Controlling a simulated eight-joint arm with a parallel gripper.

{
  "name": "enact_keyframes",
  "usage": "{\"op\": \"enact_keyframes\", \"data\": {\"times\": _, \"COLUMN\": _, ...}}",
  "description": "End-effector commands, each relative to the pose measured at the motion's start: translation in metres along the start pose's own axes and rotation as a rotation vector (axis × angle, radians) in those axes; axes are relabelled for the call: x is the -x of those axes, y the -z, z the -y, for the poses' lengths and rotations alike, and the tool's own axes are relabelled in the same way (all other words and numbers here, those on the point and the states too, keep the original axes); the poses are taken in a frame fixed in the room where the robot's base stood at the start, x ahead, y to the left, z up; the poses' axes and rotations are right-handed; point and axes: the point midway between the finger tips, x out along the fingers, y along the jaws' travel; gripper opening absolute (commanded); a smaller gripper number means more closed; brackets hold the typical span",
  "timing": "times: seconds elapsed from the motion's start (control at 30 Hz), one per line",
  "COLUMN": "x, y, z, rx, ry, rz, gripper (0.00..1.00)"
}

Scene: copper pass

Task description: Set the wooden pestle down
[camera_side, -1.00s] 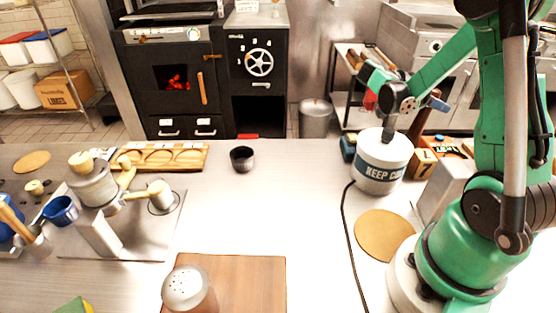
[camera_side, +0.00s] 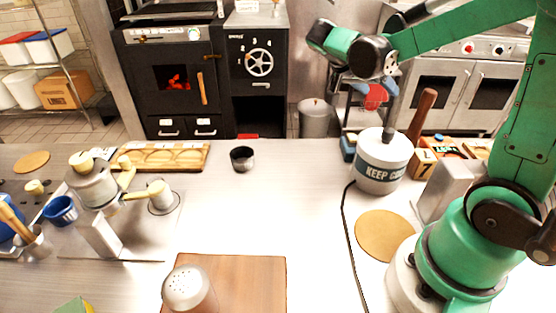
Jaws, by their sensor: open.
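A reddish-brown wooden rod that looks like the pestle (camera_side: 423,113) stands tilted, its thicker end up, behind the white pot at the right. Its lower end is hidden, so I cannot tell what it rests in or on. My gripper (camera_side: 376,92) is open, with blue fingers pointing down. It is up and to the left of the rod, clear of it, above and behind the white pot. A red patch shows between the fingers; I cannot tell whether it is part of my gripper or something behind.
The white "KEEP COOL" pot (camera_side: 383,167) has a black cord running forward. A wooden block marked 7 (camera_side: 422,164) stands to its right. A dark cup (camera_side: 242,158), a round tan mat (camera_side: 384,236) and a wooden board (camera_side: 250,280) lie around clear counter space.

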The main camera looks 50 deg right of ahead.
Motion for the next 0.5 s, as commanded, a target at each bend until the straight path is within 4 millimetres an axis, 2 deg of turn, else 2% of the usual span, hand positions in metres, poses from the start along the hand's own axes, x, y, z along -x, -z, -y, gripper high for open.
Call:
{"op": "enact_keyframes", "data": {"times": 0.1, "x": 0.027, "y": -0.034, "z": 0.004, "rx": 0.367, "ry": 0.320, "rz": 0.094, "gripper": 0.72}}
{"op": "enact_keyframes", "data": {"times": 0.23, "x": 0.062, "y": -0.077, "z": 0.005, "rx": 0.714, "ry": 0.700, "rz": 0.101, "gripper": 0.72}}
{"op": "enact_keyframes", "data": {"times": 0.4, "x": 0.102, "y": -0.118, "z": 0.000, "rx": 0.968, "ry": 1.093, "rz": -0.001, "gripper": 0.72}}
{"op": "enact_keyframes", "data": {"times": 0.5, "x": 0.116, "y": -0.130, "z": -0.003, "rx": 1.029, "ry": 1.225, "rz": -0.063, "gripper": 0.72}}
